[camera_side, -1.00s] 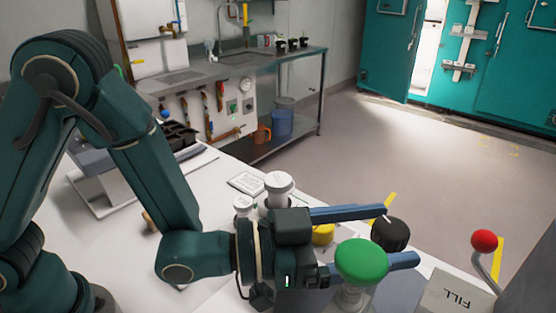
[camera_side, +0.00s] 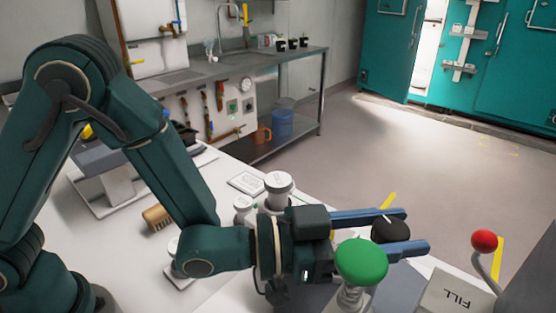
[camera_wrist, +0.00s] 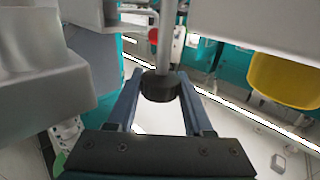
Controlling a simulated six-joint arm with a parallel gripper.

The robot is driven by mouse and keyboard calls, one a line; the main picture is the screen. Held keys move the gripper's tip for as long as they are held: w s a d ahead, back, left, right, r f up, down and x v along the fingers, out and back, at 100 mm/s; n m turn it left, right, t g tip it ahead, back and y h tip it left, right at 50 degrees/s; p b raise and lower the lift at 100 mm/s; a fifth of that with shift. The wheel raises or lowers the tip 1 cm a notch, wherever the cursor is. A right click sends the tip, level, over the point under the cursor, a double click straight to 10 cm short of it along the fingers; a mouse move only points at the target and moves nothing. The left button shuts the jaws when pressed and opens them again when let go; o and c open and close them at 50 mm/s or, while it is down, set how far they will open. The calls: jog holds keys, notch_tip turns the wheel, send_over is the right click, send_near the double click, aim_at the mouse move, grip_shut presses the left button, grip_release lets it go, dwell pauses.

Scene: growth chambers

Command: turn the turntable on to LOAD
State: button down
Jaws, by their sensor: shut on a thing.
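A black knob (camera_side: 390,229) with a pale line on top sits between the two blue fingers of my gripper (camera_side: 408,230). My gripper is shut on this knob. In the wrist view the black knob (camera_wrist: 160,88) is at the end of a grey shaft, between the fingertips. A green knob (camera_side: 361,261) on a pale stem stands in front of the fingers in the side view. A white box marked FILL (camera_side: 455,293) is at the lower right. I see no LOAD mark, and I cannot tell which part is the turntable.
A lever with a red ball (camera_side: 484,241) rises beside the FILL box. White capped containers (camera_side: 279,184) stand behind my gripper on the white bench. A wooden brush (camera_side: 158,217) lies near my arm. A yellow rounded thing (camera_wrist: 285,78) is at right in the wrist view.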

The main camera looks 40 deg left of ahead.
jog(key=shift+r+m+g+h, duration=0.1)
jog(key=shift+m+g+h, duration=0.9)
jog(key=shift+g+h, duration=0.15)
jog(key=shift+m+g+h, duration=0.25)
jog(key=shift+m+g, duration=0.05)
jog(key=shift+g, duration=0.15)
jog(key=shift+c, duration=1.5)
grip_release()
jog(key=shift+v, duration=2.6)
